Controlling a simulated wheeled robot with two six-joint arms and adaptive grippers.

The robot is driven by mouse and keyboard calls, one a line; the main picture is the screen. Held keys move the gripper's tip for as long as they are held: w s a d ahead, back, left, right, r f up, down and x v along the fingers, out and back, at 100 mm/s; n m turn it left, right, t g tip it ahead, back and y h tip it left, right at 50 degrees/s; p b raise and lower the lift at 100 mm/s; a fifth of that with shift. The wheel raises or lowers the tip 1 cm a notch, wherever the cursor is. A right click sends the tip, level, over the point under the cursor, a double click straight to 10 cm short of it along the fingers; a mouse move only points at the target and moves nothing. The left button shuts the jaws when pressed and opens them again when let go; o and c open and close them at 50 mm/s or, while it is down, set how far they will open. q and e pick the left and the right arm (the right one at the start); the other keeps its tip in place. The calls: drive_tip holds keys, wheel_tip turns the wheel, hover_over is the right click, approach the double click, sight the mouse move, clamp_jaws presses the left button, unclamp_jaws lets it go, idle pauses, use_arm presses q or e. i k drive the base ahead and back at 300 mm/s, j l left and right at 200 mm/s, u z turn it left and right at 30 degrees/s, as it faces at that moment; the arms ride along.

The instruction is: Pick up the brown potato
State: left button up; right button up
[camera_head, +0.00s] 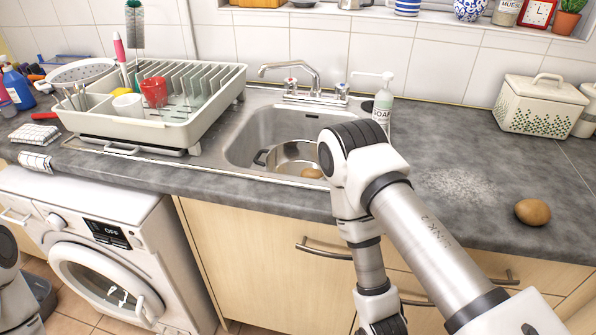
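A brown potato (532,212) lies on the grey countertop at the right, near the front edge. A second brown, rounded thing (312,173) lies in the sink area, in or beside a metal pan (291,157); it is partly hidden by my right arm, so I cannot tell exactly what it is. My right arm comes in from the lower right, bends in front of the sink and runs down past the cabinet front; its gripper is below the picture. Only a piece of my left arm shows at the left edge, and its gripper is out of view.
A white dish rack (177,125) with a red cup (154,92) stands left of the sink (240,152). A soap bottle (383,108) stands behind my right arm. A white box (541,105) stands at the back right. The counter around the potato is clear, with pale specks to its left.

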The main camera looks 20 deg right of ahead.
sight(531, 211)
drive_tip(key=z, duration=2.2)
drive_tip(key=u, duration=1.45)
drive_tip(key=z, duration=1.45)
drive_tip(key=k+l+z, duration=0.2)
drive_tip(key=z, duration=0.15)
drive_tip(key=k+l+z, duration=0.3)
drive_tip(key=i+j, duration=0.05)
drive_tip(key=i, duration=0.05)
